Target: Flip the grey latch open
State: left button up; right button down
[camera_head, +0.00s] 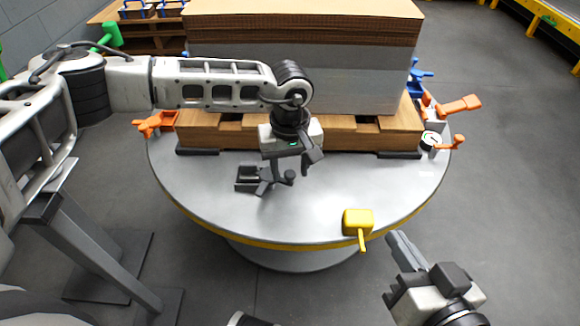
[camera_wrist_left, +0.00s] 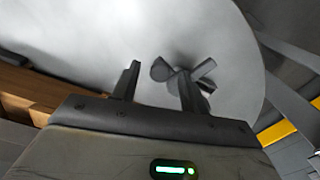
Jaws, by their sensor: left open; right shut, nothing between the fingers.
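The grey latch (camera_head: 247,180) sits on the round table's top, left of the middle, with a dark base block and a small knobbed lever towards the right. My left gripper (camera_head: 291,166) is open just above the lever, pointing down. In the left wrist view the latch (camera_wrist_left: 203,70) lies just beyond the right finger of my left gripper (camera_wrist_left: 160,82), which partly hides it. I cannot tell whether they touch. Nothing is between the fingers. My right gripper (camera_head: 395,240) is shut and empty, off the table's front right edge.
A tall stack of cardboard sheets (camera_head: 300,65) on a wooden pallet (camera_head: 345,138) fills the back of the table (camera_head: 215,205). A yellow handle (camera_head: 358,222) is at the front edge. Orange clamps stand at left (camera_head: 155,124) and right (camera_head: 458,106). The front middle is clear.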

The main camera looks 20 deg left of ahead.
pick_arm(q)
jog(key=shift+c, duration=0.3)
grip_shut()
jog(key=shift+w+n, duration=0.35)
jog(key=shift+n, duration=0.45)
jog(key=w+n, duration=0.1)
jog(key=n, duration=0.1)
jog(key=shift+n, duration=0.4)
jog(key=shift+o, duration=0.3)
grip_release()
jog(key=shift+a, duration=0.1)
jog(key=shift+r, duration=0.1)
